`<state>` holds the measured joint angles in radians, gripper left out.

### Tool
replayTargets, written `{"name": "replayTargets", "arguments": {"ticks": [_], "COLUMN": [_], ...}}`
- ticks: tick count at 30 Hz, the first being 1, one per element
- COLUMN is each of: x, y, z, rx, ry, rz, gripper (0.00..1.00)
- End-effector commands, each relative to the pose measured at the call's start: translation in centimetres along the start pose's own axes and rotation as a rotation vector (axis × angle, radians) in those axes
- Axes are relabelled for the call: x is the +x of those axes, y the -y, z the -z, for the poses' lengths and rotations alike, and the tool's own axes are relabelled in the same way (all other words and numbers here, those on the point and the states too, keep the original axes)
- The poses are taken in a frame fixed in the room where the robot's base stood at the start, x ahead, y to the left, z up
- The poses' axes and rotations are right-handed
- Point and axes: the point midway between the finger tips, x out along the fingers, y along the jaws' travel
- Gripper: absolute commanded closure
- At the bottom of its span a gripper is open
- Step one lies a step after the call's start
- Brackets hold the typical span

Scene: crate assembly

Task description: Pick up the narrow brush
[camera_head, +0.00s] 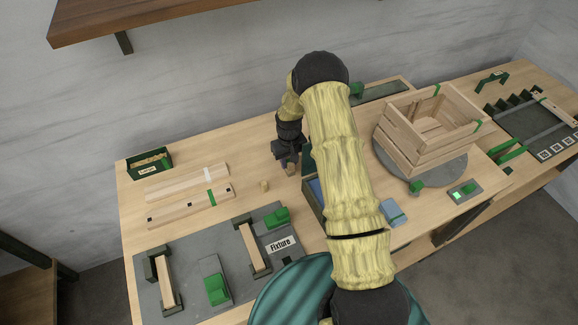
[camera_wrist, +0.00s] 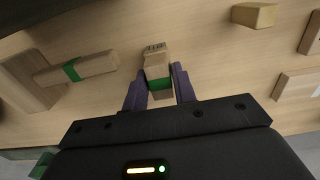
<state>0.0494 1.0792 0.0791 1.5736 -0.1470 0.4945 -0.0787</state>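In the wrist view, a narrow wooden piece with a green band (camera_wrist: 157,72) and a dark marking at its far end, which looks like the narrow brush, is between the two purple fingers of my gripper (camera_wrist: 160,88). The fingers flank it closely on both sides; I cannot tell whether both press on it. In the head view, my gripper (camera_head: 288,166) points down at the table, behind my arm, and the piece at its tips is too small to make out.
In the wrist view, a wooden piece with a green-banded handle (camera_wrist: 95,65) lies to the left and a small block (camera_wrist: 254,15) to the right. In the head view, there are planks (camera_head: 190,203), a fixture board (camera_head: 195,262), a label box (camera_head: 150,162) and a slatted crate (camera_head: 398,150).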

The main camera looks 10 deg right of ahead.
Motion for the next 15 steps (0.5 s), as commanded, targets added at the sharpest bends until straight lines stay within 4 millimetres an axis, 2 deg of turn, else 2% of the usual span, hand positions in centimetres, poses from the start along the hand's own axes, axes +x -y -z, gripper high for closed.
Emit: {"name": "replayTargets", "arguments": {"ticks": [10,15], "x": [-0.1,-1.1], "y": [0.0,0.0], "z": [0.0,0.1], "rx": [0.0,0.0], "ry": [-0.001,-0.002], "rz": [0.0,0.0], "gripper": [0.97,0.97]}}
